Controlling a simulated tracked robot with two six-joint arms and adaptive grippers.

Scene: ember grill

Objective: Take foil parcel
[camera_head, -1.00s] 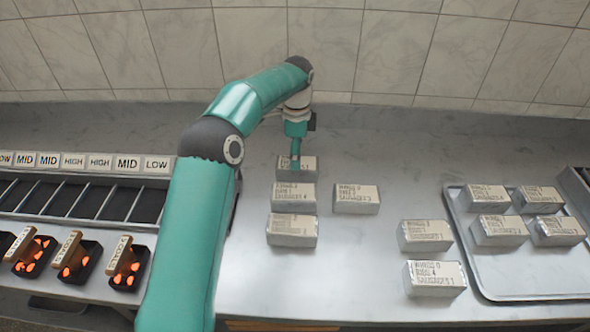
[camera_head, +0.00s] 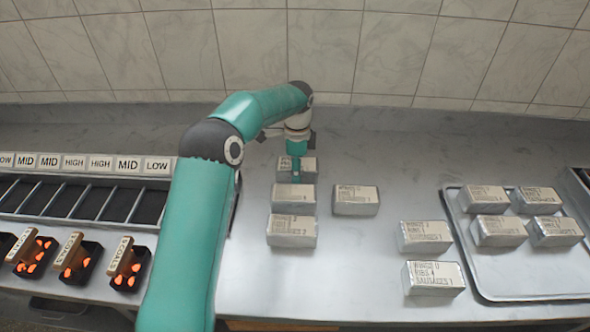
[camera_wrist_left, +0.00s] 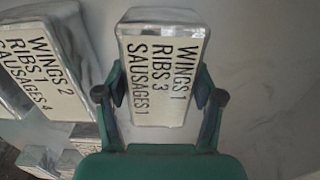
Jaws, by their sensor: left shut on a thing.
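A silver foil parcel (camera_wrist_left: 161,68) with a white label reading WINGS 1, RIBS 3, SAUSAGES 1 lies between the fingers of my left gripper (camera_wrist_left: 158,95) in the left wrist view. The fingers are shut on its two sides. In the head view the same parcel (camera_head: 309,167) is the farthest one in the left column, and my left gripper (camera_head: 297,172) hides part of it. It appears to be at counter level; I cannot tell if it touches the counter. My right gripper is not in view.
Close by stand a WINGS 2 parcel (camera_wrist_left: 50,75), more parcels (camera_head: 292,232) nearer in the column, and one to the right (camera_head: 356,201). A tray (camera_head: 480,283) at right holds several parcels. Left are a slotted rack (camera_head: 120,203) and ember boxes (camera_head: 128,270). A tiled wall stands behind.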

